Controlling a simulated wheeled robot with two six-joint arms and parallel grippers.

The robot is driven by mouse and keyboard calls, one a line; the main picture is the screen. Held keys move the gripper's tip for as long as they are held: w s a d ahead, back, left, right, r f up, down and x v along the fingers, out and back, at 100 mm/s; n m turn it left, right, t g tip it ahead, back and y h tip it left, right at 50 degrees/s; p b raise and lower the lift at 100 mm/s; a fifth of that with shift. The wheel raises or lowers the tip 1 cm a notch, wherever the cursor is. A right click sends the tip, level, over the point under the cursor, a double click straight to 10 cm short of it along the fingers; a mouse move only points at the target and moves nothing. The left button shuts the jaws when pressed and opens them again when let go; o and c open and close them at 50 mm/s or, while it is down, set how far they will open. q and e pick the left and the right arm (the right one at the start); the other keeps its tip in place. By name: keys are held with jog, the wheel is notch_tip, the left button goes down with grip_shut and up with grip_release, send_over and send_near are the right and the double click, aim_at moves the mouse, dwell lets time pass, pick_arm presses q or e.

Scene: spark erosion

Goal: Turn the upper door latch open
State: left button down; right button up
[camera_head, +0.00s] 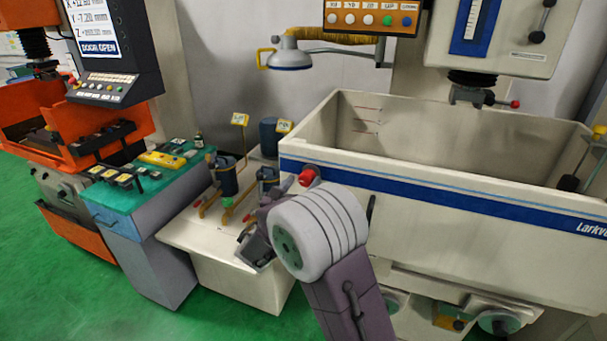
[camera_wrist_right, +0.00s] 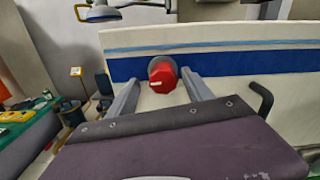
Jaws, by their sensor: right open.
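The upper door latch is a red knob (camera_head: 308,174) on the blue stripe of the white machine tank's front wall, near its left corner. In the right wrist view the red knob (camera_wrist_right: 162,77) sits between the two grey fingers of my right gripper (camera_wrist_right: 161,80). The fingers are open, one on each side of the knob; I cannot tell whether either touches it. In the head view my large pale wrist partly hides this gripper. My left gripper is not in view.
A black bar handle (camera_wrist_right: 263,100) stands to the right of the knob on the tank wall (camera_head: 450,195). A low white cabinet (camera_head: 225,265) with valves stands to the left, beside a green-topped cart (camera_head: 165,225). A lamp (camera_head: 290,58) hangs above. Green floor is clear at lower left.

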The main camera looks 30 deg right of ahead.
jog(key=shift+x, duration=0.8)
jog(key=shift+w+d, duration=0.1)
jog(key=shift+d, duration=0.5)
jog(key=shift+a, duration=0.15)
jog(key=c, duration=0.4)
grip_shut()
jog(key=m+b, duration=0.3)
jog(key=b, duration=0.3)
jog(key=f+m+b, duration=0.1)
jog(key=m+b, duration=0.3)
jog(key=b, duration=0.3)
jog(key=m+b, duration=0.8)
jog(key=b, duration=0.4)
jog(key=shift+r, duration=0.2)
jog(key=shift+r+m+b, duration=0.25)
jog(key=shift+m+b, duration=1.15)
jog(key=shift+m, duration=0.2)
